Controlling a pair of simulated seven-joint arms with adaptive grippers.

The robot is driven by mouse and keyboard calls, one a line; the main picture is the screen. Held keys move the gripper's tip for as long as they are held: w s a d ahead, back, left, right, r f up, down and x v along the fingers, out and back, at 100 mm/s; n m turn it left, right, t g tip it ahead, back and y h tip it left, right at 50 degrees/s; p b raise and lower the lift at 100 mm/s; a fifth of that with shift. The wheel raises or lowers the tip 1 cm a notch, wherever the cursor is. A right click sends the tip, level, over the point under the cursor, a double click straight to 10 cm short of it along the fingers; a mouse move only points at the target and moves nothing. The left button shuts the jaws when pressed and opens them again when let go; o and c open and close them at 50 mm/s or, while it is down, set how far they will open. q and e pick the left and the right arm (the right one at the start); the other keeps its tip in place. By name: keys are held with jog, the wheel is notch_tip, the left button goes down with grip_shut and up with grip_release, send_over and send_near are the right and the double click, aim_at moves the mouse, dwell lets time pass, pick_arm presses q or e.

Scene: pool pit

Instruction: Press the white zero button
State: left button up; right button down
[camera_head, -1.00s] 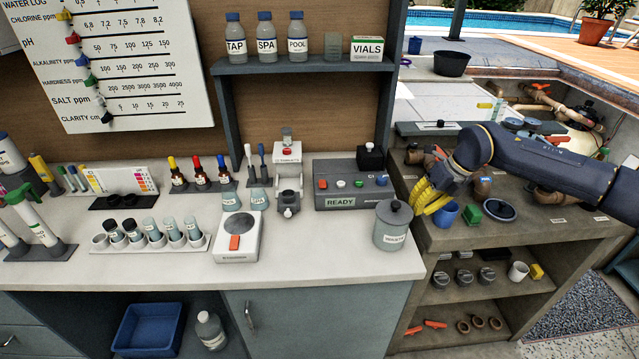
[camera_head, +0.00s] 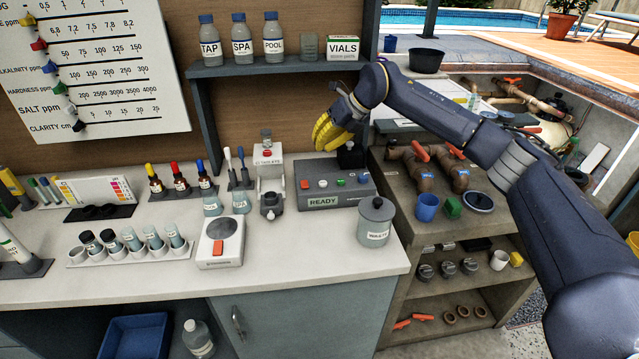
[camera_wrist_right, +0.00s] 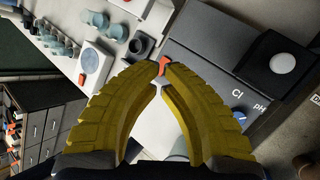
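The meter (camera_head: 352,193) is a grey box on the counter with a READY display on its front. Its top carries a red button (camera_head: 305,184), the white button (camera_head: 322,182), a green button (camera_head: 340,181) and a blue button (camera_head: 363,178). My right gripper (camera_head: 323,147) hangs above and behind the buttons, apart from them. In the right wrist view, its yellow fingers (camera_wrist_right: 161,68) curve together, tips almost meeting, with nothing between them. A red part shows just beyond the tips; the white button cannot be made out there. My left gripper is not in view.
A black block (camera_head: 351,155) stands at the back of the meter, close to my right gripper. A lidded grey jar (camera_head: 376,222) stands in front of the meter's right end. A tablet dispenser (camera_head: 268,170) stands to its left. The shelf (camera_head: 280,66) is above.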

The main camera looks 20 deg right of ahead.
aim_at(323, 184)
jog(key=shift+a+f, duration=0.15)
jog(key=shift+a, duration=0.55)
jog(key=shift+f, duration=4.4)
jog(key=shift+f, duration=0.25)
jog(key=shift+f, duration=0.2)
jog(key=shift+f, duration=0.45)
jog(key=shift+r, duration=0.9)
jog(key=shift+r, duration=0.15)
